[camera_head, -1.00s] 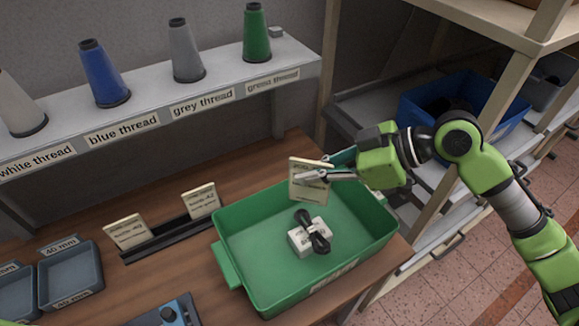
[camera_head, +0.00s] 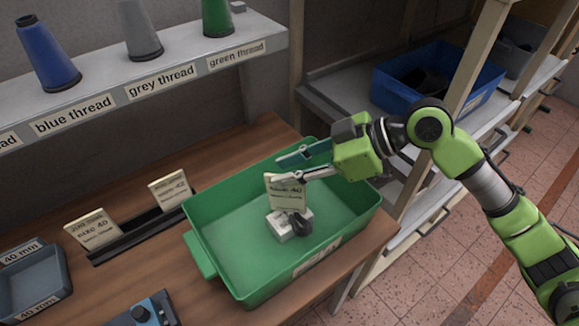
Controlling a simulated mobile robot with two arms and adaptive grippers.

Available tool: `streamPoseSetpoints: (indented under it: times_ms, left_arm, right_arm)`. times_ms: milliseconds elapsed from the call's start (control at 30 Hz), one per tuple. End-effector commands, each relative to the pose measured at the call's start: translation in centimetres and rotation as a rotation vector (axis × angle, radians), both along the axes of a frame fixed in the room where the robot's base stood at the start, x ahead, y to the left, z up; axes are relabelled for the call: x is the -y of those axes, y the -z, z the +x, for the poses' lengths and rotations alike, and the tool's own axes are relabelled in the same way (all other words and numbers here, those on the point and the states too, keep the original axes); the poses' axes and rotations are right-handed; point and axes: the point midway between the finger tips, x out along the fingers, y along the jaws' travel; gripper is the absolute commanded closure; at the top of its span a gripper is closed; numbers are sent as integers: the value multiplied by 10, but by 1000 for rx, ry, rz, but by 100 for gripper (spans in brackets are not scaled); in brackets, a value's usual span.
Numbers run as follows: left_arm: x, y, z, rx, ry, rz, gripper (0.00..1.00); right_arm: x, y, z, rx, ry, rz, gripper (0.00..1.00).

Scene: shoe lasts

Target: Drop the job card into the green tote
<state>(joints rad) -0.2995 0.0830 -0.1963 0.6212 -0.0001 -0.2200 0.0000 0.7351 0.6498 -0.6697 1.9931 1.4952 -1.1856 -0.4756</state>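The cream job card (camera_head: 286,194) is upright over the inside of the green tote (camera_head: 226,284), just above and behind a small white box (camera_head: 283,232). I cannot tell whether it touches anything below. My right gripper (camera_head: 288,167) reaches in from the right over the tote's back part. Its two fingers are spread apart, one above the other. The lower fingertip overlaps the card's top edge, but the fingers do not close on it. My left gripper is not in view.
A dark coiled item (camera_head: 301,223) lies by the white box in the tote. Two more cards stand in a black rack (camera_head: 140,231) to the left. A thread shelf (camera_head: 150,80) runs behind. A blue bin (camera_head: 440,92) sits on the rack at right.

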Motion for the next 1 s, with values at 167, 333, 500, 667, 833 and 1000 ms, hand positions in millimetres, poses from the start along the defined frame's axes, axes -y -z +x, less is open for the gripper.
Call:
streamPoseSetpoints:
  times_ms: [167, 333, 500, 667, 833, 1000]
  left_arm:
    - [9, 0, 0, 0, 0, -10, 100]
    - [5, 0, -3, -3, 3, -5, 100]
    - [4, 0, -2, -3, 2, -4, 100]
    - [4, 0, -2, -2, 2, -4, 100]
    - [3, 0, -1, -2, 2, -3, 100]
    - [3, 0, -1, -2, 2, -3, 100]
  right_arm:
    - [0, 0, 0, 0, 0, 0, 76]
    - [3, -2, 0, 0, 1, -1, 76]
    - [23, -15, -2, 2, 3, -2, 76]
    - [52, -35, -7, 2, 4, -3, 76]
    - [78, -53, -12, 1, 3, -2, 76]
    - [94, -64, -14, 0, 1, 0, 76]
